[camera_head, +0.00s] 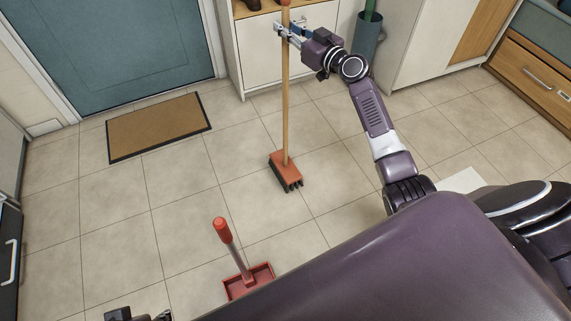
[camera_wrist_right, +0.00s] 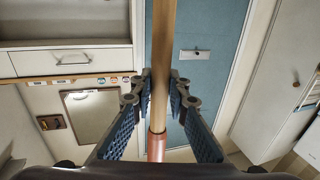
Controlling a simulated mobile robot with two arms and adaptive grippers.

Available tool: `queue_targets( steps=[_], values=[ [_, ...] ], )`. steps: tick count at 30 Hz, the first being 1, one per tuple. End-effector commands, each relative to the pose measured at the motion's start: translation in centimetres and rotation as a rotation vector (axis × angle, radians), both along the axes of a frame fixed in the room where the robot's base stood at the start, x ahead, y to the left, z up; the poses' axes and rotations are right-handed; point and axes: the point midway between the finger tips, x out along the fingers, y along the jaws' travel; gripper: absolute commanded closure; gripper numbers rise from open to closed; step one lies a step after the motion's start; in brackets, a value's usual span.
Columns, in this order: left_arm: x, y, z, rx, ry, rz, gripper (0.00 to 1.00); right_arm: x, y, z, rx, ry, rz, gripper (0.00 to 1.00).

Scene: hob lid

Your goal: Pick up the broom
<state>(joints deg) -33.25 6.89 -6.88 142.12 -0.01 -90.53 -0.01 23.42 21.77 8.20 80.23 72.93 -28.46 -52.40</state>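The broom stands upright on the tiled floor, with a long wooden handle (camera_head: 286,110) and a red head with dark bristles (camera_head: 285,172). My right gripper (camera_head: 290,29) is high up the handle, its fingers on either side of it. In the right wrist view the handle (camera_wrist_right: 161,75) runs between the fingers, with a red end part (camera_wrist_right: 156,146). Gaps show between the blue pads and the handle, so the gripper looks open around it. A dark piece of my left gripper (camera_head: 137,315) shows at the bottom edge; its fingers are not clear.
A red dustpan (camera_head: 262,279) with an upright handle stands in front of the broom. A brown doormat (camera_head: 158,125) lies by the blue door (camera_head: 110,50). A white cabinet (camera_head: 262,58) and a grey bin (camera_head: 366,40) stand behind the broom.

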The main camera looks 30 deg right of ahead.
Motion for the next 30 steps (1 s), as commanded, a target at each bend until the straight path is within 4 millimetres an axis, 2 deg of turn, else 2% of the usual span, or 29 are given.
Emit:
queue_targets(
  steps=[14, 17, 22, 26, 30],
  values=[
    [0.0, 0.0, 0.2, 0.0, 0.0, 0.0, 0.6, 0.0, 0.0, 0.7, 0.0, -0.005, -0.001, 1.0],
    [0.0, 0.0, 0.6, 0.0, 0.0, 0.0, 0.6, 0.0, 0.0, 1.6, -0.002, -0.006, -0.001, 1.0],
    [0.0, 0.0, 1.8, 0.0, -0.003, 0.0, 0.6, 0.0, -0.1, 4.2, -0.003, -0.008, -0.001, 1.0],
    [0.6, -0.1, -0.3, 0.0, 0.017, 0.0, 0.6, 0.0, -0.1, 7.2, -0.002, -0.01, -0.001, 1.0],
    [1.2, -0.3, -3.7, 0.001, 0.034, -0.004, 0.6, 0.0, -0.1, 9.9, -0.003, -0.009, -0.001, 1.0]
  ],
)
